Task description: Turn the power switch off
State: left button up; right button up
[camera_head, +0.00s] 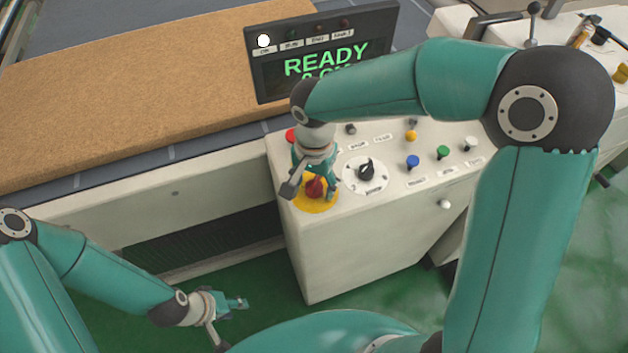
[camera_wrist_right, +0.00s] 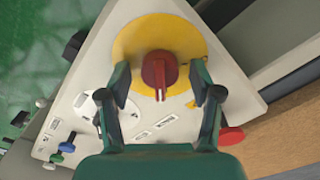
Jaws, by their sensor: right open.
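The power switch, a red rotary knob (camera_head: 315,187) on a round yellow plate (camera_head: 318,207), sits at the near left corner of the white control console (camera_head: 345,250). In the right wrist view the red knob (camera_wrist_right: 160,70) stands on the yellow plate (camera_wrist_right: 135,40), its pale pointer mark toward the bottom of the picture. My right gripper (camera_wrist_right: 162,85) is open, with one finger on each side of the knob and visible gaps to it. In the head view my right gripper (camera_head: 312,178) is over the knob and partly hides it. My left gripper (camera_head: 238,303) hangs low at left, away from the console.
A black dial (camera_head: 366,170), blue button (camera_head: 412,161), green button (camera_head: 443,152) and red button (camera_head: 290,135) are on the console. A display (camera_head: 320,60) reading READY stands behind it. A brown mattress slab (camera_head: 130,90) lies at left. The green floor (camera_head: 260,325) is below.

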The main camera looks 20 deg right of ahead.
jog(key=c, duration=1.1)
jog(key=shift+c, duration=0.2)
jog(key=shift+n, duration=0.5)
jog(key=n+b, duration=0.1)
jog(key=n, duration=0.1)
jog(key=shift+n, duration=0.3)
jog(key=n+b, duration=0.1)
jog(key=n, duration=0.3)
jog(key=shift+n, duration=0.3)
jog(key=n, duration=0.4)
jog(key=shift+r+n, duration=0.1)
jog(key=shift+n, duration=0.2)
jog(key=n, duration=0.5)
